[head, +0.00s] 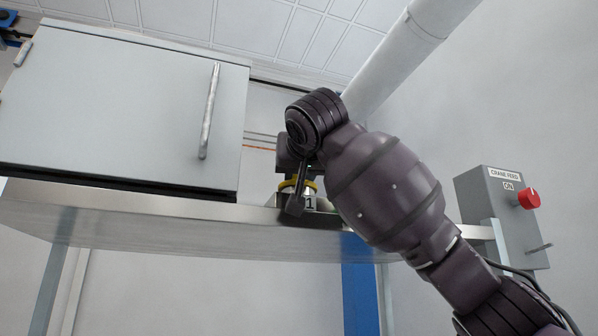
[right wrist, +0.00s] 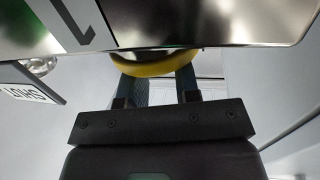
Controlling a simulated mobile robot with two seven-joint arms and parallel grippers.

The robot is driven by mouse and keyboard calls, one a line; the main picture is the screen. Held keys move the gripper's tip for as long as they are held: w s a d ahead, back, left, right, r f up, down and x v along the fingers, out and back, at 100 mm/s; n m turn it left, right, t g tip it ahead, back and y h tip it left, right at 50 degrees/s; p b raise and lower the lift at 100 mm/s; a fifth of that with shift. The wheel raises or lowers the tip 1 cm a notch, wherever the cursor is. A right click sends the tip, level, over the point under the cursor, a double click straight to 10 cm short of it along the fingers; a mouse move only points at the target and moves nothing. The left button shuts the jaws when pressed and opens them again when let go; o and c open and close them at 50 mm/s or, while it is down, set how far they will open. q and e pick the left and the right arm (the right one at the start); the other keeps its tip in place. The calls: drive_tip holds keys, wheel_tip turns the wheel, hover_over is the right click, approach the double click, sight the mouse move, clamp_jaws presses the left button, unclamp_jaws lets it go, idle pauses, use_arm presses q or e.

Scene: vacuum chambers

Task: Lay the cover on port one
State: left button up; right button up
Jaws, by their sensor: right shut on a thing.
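My right gripper (head: 298,182) is at the front edge of the bench, right of the grey cabinet. It is shut on a yellow-rimmed round thing (head: 288,186), which looks like the cover. In the right wrist view the gripper's fingers (right wrist: 161,82) meet the yellow rim (right wrist: 155,69), close to a shiny metal face. Port one, marked by a "1" (head: 310,204), is right at the gripper; the digit also shows in the right wrist view (right wrist: 75,22). My wrist hides much of the port, and I cannot tell whether the cover touches it. My left gripper is out of view.
A grey cabinet (head: 120,100) with a bar handle (head: 209,110) stands left on the bench (head: 150,215). A grey box marked "CRANE FEED" with a red knob (head: 528,197) is at the right. A blue post (head: 360,285) is below the bench.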

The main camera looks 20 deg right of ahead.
drive_tip(key=o, duration=0.9)
drive_tip(key=shift+f, duration=0.1)
drive_tip(key=shift+r, duration=0.25)
drive_tip(key=s+a+b, duration=0.2)
drive_tip(key=s, duration=1)
drive_tip(key=shift+r+b, duration=0.2)
drive_tip(key=shift+b, duration=0.2)
drive_tip(key=shift+w, duration=0.1)
